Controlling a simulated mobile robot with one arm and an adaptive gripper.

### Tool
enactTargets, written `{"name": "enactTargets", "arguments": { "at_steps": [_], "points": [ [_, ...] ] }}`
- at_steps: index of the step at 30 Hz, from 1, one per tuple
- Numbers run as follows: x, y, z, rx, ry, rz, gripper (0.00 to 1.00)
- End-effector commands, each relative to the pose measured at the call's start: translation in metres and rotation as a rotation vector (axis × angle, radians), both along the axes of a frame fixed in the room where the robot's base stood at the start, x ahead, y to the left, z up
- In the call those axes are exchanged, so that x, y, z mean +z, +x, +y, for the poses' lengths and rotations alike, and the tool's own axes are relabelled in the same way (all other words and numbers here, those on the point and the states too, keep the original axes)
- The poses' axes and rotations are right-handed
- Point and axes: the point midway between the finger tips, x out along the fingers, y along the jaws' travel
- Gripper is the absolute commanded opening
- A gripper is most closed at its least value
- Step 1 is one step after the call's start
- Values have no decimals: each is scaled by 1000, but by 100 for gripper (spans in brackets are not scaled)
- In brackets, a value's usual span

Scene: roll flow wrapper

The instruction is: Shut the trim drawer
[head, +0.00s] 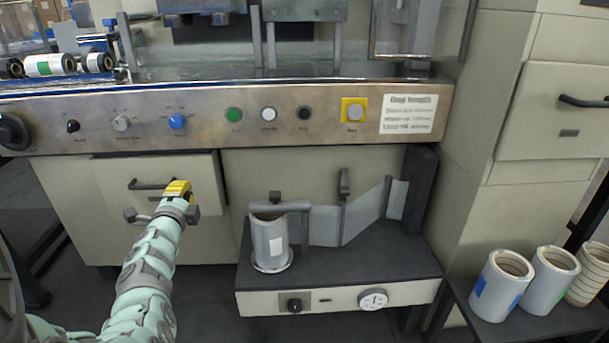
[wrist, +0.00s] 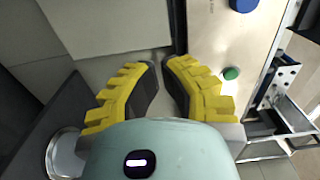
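The drawer (head: 200,170) I take to be the trim drawer is a pale front with a dark bar handle, under the control panel at the left. Its front appears to stand out from the cabinet, but the amount is hard to judge. My gripper (head: 179,188), with yellow fingers, is just in front of it by the handle's right end and hides part of the front. I cannot tell whether it touches. In the wrist view my gripper (wrist: 161,66) has its fingertips close together, with only a narrow gap and nothing between them.
The control panel (head: 330,115) with knobs and buttons runs above the drawer. A dark shelf (head: 345,260) with a grey roll (head: 270,245) juts out to the right of my gripper. Several rolls stand at far right, below another handled drawer (head: 550,110).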

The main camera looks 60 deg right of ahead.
Motion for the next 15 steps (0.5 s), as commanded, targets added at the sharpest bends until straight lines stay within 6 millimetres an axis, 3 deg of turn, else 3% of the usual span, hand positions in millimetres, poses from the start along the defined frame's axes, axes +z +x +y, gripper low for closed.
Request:
{"name": "enactTargets", "arguments": {
  "at_steps": [15],
  "points": [
    [3,-52,70,7,1,3,0]
  ]
}}
